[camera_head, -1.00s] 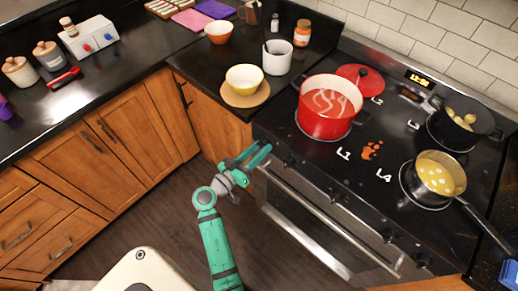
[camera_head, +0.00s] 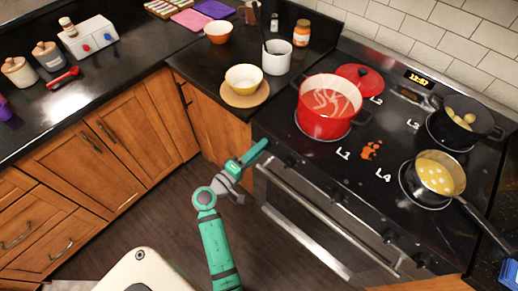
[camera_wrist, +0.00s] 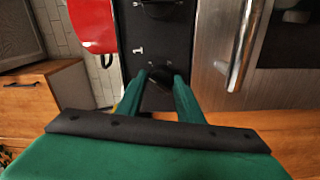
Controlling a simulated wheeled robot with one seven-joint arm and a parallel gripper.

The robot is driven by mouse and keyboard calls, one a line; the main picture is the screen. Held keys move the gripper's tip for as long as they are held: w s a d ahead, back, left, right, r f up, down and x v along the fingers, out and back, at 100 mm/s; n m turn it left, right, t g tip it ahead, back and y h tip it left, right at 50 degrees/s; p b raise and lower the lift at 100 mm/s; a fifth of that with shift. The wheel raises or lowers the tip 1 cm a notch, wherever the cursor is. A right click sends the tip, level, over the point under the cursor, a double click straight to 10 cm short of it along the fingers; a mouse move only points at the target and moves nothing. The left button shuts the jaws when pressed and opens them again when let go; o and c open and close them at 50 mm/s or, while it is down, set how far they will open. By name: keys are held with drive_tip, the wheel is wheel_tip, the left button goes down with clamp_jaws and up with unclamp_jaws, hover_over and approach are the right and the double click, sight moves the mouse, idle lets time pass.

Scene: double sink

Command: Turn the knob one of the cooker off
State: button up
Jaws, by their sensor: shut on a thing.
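The cooker (camera_head: 400,225) stands at the right with a row of dark knobs along its front edge. My gripper (camera_head: 264,146) reaches the left end of that front edge. In the wrist view my gripper (camera_wrist: 166,85) has its two green fingers on either side of a dark knob (camera_wrist: 160,73) on the black front panel and is shut on it. The fingers cover much of this knob. Its pointer cannot be made out. Another knob (camera_wrist: 160,8) shows farther along the panel.
A red pot (camera_head: 322,125) stands on the burner marked L1, a pan (camera_head: 450,190) near L4 and a black pot (camera_head: 465,135) at the back right. The oven handle (camera_head: 320,215) runs below the knobs. Floor (camera_head: 150,230) is clear in front of the cabinets.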

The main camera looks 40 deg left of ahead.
drive_tip(key=shift+n, duration=3.8)
drive_tip(key=o, duration=1.1)
drive_tip(key=shift+c, duration=0.2)
drive_tip(key=s, duration=1)
drive_tip(key=shift+s+a, duration=0.4)
